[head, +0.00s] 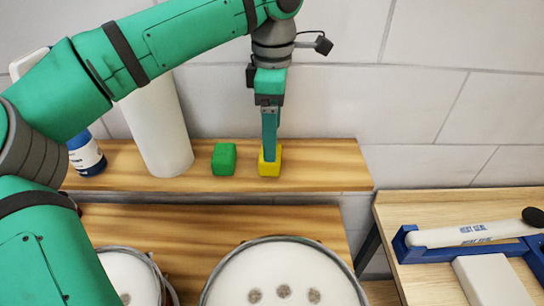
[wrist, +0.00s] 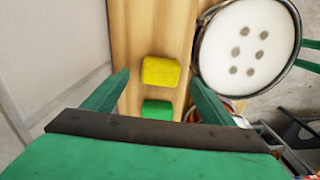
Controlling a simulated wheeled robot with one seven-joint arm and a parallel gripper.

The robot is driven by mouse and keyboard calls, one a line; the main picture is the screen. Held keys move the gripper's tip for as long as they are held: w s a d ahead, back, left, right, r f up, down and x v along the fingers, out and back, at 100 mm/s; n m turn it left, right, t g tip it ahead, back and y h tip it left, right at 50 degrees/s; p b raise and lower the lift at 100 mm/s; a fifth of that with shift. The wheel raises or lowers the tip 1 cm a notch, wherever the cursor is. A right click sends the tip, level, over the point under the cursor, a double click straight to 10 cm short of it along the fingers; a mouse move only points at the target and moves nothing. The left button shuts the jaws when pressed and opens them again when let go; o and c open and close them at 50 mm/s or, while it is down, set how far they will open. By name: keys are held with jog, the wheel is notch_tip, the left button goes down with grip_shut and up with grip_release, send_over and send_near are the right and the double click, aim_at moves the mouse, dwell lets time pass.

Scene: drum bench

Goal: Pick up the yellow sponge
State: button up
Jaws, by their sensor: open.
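The yellow sponge (head: 270,168) is a small block on the upper wooden shelf in the head view, near the shelf's front edge. My gripper (head: 270,158) points down at it, and its fingers overlap the sponge in that view. In the wrist view the yellow sponge (wrist: 160,71) lies ahead of my gripper (wrist: 160,82), in the gap between the two spread fingers. The fingers are open and show clear space on both sides of the sponge. I cannot tell how far above the shelf the fingertips are.
A green block (head: 224,159) sits just left of the sponge, also seen in the wrist view (wrist: 157,111). A white cylinder (head: 158,130) and a blue-white bottle (head: 87,156) stand further left. Drums (head: 285,275) sit below. A heat sealer (head: 470,236) lies on the right table.

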jog(key=shift+s+a+f, duration=0.15)
jog(key=shift+s+f, duration=0.05)
jog(key=shift+f, duration=0.85)
jog(key=shift+w+d+f, duration=0.1)
jog(key=shift+f, duration=1.05)
jog(key=shift+d+f, duration=0.1)
jog(key=shift+f, duration=1.05)
jog(key=c, duration=1)
